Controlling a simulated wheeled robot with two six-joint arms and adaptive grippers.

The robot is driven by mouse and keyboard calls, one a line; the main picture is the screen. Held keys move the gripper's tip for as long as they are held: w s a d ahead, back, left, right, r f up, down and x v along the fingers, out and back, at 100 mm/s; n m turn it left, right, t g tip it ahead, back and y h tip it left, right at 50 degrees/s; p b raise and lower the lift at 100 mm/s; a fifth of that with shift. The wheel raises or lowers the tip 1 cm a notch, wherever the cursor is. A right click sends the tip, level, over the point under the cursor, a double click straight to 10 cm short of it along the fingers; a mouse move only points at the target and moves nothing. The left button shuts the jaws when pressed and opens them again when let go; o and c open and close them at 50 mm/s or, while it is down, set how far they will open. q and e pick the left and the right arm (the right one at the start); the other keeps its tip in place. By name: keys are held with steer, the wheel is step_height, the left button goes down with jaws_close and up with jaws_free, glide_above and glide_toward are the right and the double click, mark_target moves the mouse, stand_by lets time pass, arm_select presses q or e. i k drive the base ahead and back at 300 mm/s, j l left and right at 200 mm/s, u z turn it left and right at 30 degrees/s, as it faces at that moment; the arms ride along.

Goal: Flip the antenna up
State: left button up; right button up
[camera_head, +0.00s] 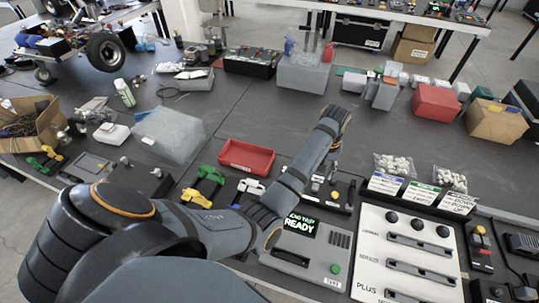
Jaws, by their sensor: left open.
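My left arm reaches in from the left, over the front of the workbench. Its wrist is above a small black device (342,207) behind the grey test console. My left gripper (332,172) appears to hang below the wrist, close to the device. It is small and dark, partly covered by my own arm, and open. I cannot make out an antenna clearly; one on the device could be hidden by the arm. The grey console (320,262) has a lit screen reading READY and a green button. My right gripper is not in view.
A white panel (408,255) with black knobs and slots stands right of the console. A red tray (246,157), yellow and green clamps (203,183) and bags of white parts (394,166) lie nearby. The bench middle is mostly free.

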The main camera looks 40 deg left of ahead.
mark_target(353, 182)
steer(key=k, duration=0.95)
